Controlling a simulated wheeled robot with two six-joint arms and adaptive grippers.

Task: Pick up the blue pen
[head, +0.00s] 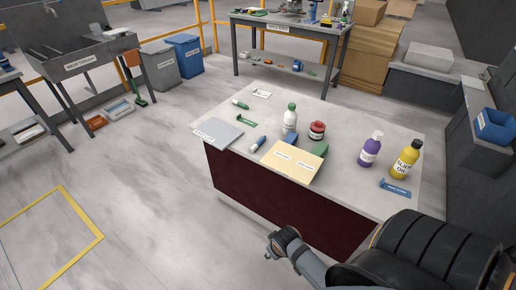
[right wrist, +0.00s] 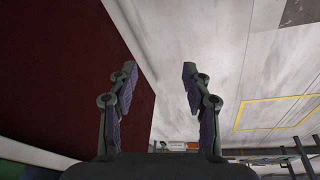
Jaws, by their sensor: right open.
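A small blue-and-white cylinder (head: 258,143), which looks like the blue pen, lies on the pale stone-topped counter (head: 222,168) between a grey folder and a tan folder. My right arm comes in from the bottom right of the head view. Its gripper (head: 274,247) is in front of the counter's dark red front panel, apart from the pen and over the floor. In the right wrist view the two fingers of this gripper (right wrist: 158,80) are spread with nothing between them. The pen does not show in that view. My left gripper is not in view.
The tan folder (head: 292,163), grey folder (head: 218,133), white bottle (head: 290,118), red-lidded jar (head: 317,131), purple bottle (head: 370,150) and yellow bottle (head: 406,160) are on the counter. A green-and-white cylinder (head: 240,104) lies farther back. The floor at left is open.

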